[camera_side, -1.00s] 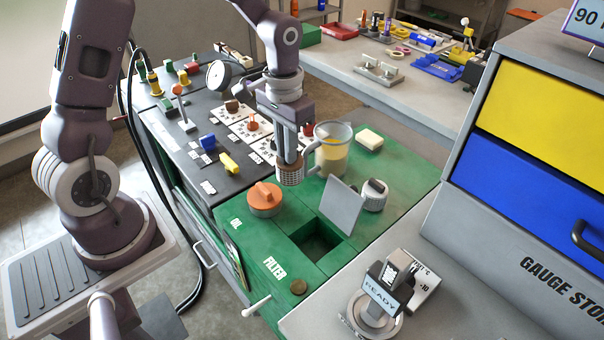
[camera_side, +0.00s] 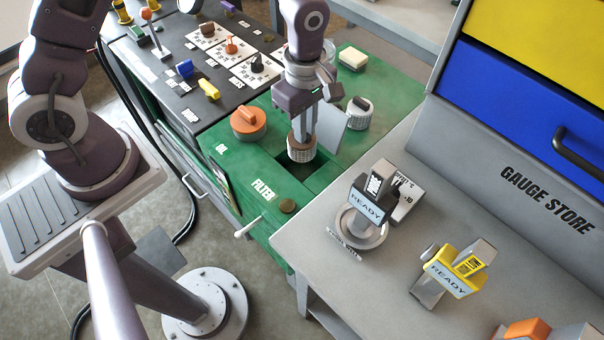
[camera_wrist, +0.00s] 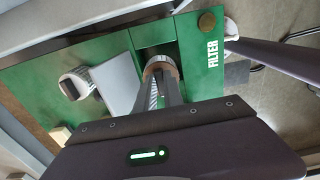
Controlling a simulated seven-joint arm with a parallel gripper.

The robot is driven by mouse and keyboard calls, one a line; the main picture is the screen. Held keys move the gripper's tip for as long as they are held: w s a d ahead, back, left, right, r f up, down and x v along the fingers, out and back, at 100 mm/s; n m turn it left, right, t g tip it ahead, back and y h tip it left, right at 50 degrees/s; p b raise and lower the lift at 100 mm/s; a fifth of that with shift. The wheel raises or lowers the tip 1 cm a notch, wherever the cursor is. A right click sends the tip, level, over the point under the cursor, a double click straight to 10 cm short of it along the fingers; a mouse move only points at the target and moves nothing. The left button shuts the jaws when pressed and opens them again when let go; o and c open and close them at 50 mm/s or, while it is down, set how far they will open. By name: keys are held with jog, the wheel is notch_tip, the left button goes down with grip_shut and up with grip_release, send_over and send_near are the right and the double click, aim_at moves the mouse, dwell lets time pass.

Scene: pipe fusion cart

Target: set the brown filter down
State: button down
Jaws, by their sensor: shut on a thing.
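The brown filter (camera_side: 301,150), with a brown top and pale ribbed sides, hangs upright from my gripper (camera_side: 304,137). My gripper is shut on it from above. It is over the square opening (camera_side: 289,173) in the green top beside the FILTER label; the filter hides part of that opening. I cannot tell whether its lower end is inside. In the wrist view the filter (camera_wrist: 160,68) shows between the fingers at the opening, its brown rim partly covered by them. A grey lid plate (camera_side: 333,127) stands tilted open just behind the opening.
A white ribbed filter with a dark top (camera_side: 359,113) stands right of the lid. An orange cap (camera_side: 248,121) sits to the left. A brown knob (camera_side: 287,206) is near the front edge. Gauges marked READY (camera_side: 368,207) stand on the grey bench at right.

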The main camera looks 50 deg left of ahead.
aim_at(304, 156)
notch_tip(304, 156, down, 10)
jog(key=shift+r, duration=0.15)
dwell(0.3)
jog(key=c, duration=1.5)
grip_release()
jog(key=shift+o, duration=0.2)
